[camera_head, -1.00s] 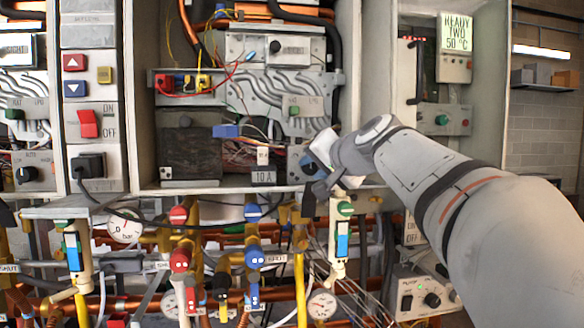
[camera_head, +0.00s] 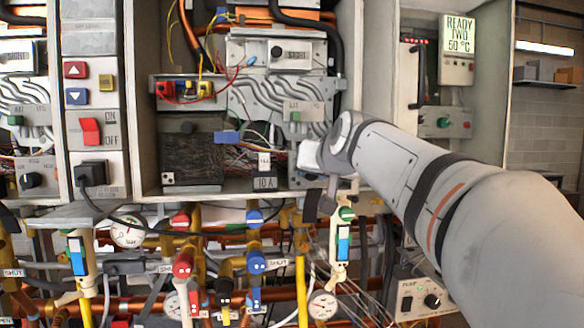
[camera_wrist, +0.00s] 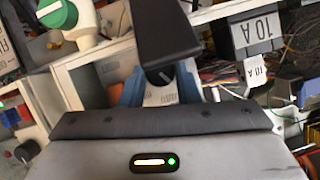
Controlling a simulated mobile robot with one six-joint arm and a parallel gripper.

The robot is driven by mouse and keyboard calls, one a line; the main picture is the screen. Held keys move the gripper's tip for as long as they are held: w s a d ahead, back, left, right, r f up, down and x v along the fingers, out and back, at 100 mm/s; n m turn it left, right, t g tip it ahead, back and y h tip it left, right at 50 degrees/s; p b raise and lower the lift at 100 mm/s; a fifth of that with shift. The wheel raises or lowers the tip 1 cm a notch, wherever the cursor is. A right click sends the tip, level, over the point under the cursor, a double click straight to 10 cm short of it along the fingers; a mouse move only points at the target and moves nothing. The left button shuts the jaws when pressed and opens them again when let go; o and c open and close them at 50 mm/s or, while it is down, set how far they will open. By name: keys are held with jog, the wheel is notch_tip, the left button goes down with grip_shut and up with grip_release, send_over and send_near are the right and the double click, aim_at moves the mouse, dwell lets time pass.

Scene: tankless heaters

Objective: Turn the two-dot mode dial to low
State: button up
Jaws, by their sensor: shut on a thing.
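The two-dot mode dial sits on a small grey panel (camera_head: 296,180) at the lower right of the middle cabinet. In the head view my gripper (camera_head: 310,160) covers the dial, so its pointer and markings cannot be read there. In the wrist view a black part with a short white mark, seemingly the dial (camera_wrist: 164,76), shows between the blue fingers of my gripper (camera_wrist: 158,88). My gripper is shut on it. A white patch with small print shows beside it, but I cannot read the setting.
A 10 A block (camera_head: 265,179) is close left of my gripper. A green-capped valve (camera_head: 345,214) stands just below it. Pipes and red and blue valves crowd the space below. Another black dial (camera_head: 31,180) is in the left cabinet.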

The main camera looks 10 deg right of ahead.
jog(key=shift+a+n+h, duration=0.1)
jog(key=shift+n+h, duration=0.4)
jog(key=shift+n, duration=0.4)
jog(key=o, duration=1)
jog(key=v, duration=0.7)
jog(key=shift+s+r, duration=0.15)
jog(key=shift+s, duration=0.2)
